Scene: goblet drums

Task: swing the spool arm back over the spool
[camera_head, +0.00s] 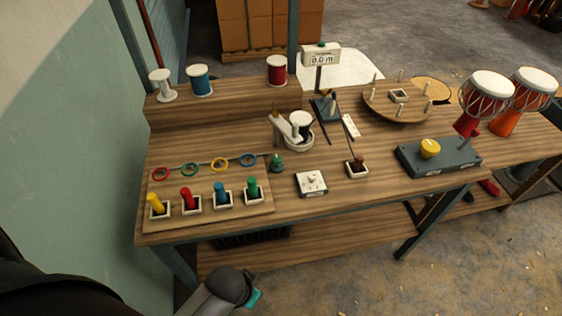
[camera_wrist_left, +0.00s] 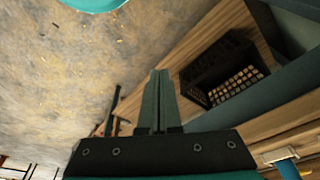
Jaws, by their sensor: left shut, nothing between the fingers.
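A spool (camera_head: 301,119) with a pale rim and dark centre stands on a white round base near the middle of the workbench (camera_head: 330,200). A pale spool arm (camera_head: 283,127) with a short upright peg shows at the spool's left side. It appears to lie beside the spool rather than across its top, but the view is small. My left gripper (camera_wrist_left: 157,74) is shut and empty. My right gripper is not in view.
A raised shelf holds white, blue and red spools (camera_head: 277,71). Coloured rings and pegs sit on a board (camera_head: 215,212) at the front left. A dark crate (camera_wrist_left: 225,70) sits under the bench.

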